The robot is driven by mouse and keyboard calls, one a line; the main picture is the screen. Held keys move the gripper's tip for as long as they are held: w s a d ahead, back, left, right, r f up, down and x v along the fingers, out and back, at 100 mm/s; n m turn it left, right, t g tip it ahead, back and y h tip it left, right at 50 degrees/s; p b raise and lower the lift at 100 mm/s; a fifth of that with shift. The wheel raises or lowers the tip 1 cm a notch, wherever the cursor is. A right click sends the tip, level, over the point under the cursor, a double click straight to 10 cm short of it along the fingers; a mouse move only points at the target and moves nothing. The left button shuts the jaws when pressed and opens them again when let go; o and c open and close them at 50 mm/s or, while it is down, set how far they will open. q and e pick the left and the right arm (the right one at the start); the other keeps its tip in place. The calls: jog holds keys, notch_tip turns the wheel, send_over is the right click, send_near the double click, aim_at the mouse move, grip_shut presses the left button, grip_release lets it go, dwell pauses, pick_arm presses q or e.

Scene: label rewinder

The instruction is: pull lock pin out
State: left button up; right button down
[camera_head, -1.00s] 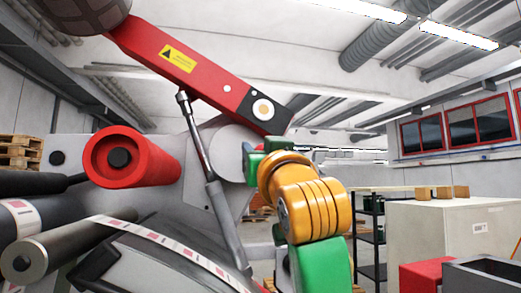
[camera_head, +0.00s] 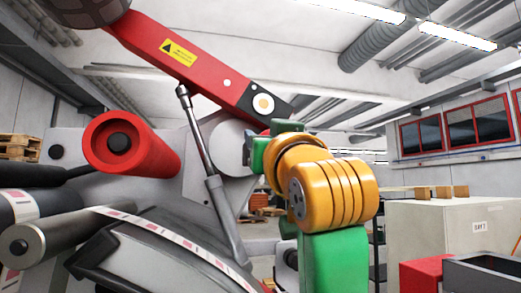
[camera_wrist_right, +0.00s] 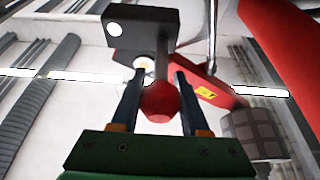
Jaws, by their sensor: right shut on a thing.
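The lock pin's red ball knob (camera_wrist_right: 160,101) sits between the two dark fingers of my right gripper (camera_wrist_right: 158,92), which is shut on it in the right wrist view. Just beyond the knob is the dark grey block (camera_wrist_right: 142,32) at the end of the red arm. In the head view this red arm (camera_head: 205,75) slopes down to the right, with a white-and-orange disc (camera_head: 263,104) on its dark end. My right gripper (camera_head: 261,152) is partly hidden by my orange wrist. My left gripper is not in view.
A gas strut (camera_head: 200,140) runs below the red arm. A red roller (camera_head: 130,145) and a label web (camera_head: 165,232) are at the left. A pale cabinet (camera_head: 440,235) and a grey bin (camera_head: 485,275) stand at the right.

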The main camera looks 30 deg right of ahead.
jog(key=shift+f, duration=0.1)
jog(key=shift+c, duration=2.1)
grip_release()
jog(key=shift+s, duration=0.25)
jog(key=s+f+b, duration=0.1)
jog(key=s+b, duration=0.1)
jog(key=shift+a+f+b, duration=0.3)
jog(key=shift+f+b, duration=0.05)
jog(key=shift+f, duration=0.05)
jog(key=s, duration=0.1)
jog(key=s+a+b, duration=0.1)
jog(key=s, duration=0.1)
jog(key=s+b, duration=0.1)
jog(key=shift+s+a+f, duration=0.15)
jog(key=shift+s+f, duration=0.05)
jog(key=shift+f, duration=0.15)
jog(key=shift+w, duration=0.1)
